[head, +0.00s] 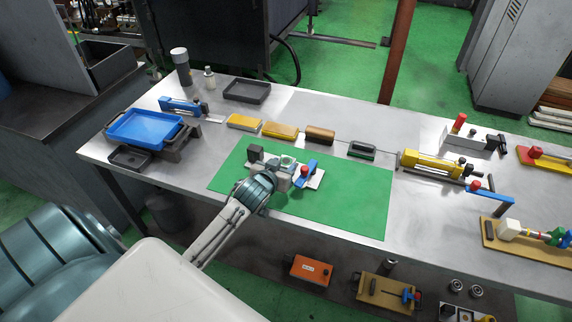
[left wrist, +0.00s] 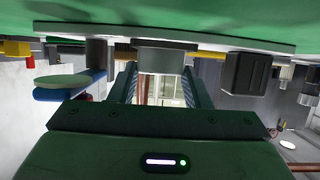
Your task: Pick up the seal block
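A pale block (head: 288,161), which looks like the seal block, sits on a light plate (head: 316,181) on the green mat (head: 345,208). In the left wrist view, which shows the scene upside down, a grey block (left wrist: 161,60) is in line with the gap between my fingers. My left gripper (head: 274,176) is right at the block's near side, and its wrist hides part of the plate. Its two fingers (left wrist: 158,80) stand apart. I cannot tell whether they touch the block. My right gripper is not in view.
On the same plate stand a dark block (head: 256,153) at the left and a blue lever with a red knob (head: 306,172) at the right. Several coloured blocks line the table behind the mat. A blue tray (head: 145,128) is at the left. The mat's right side is clear.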

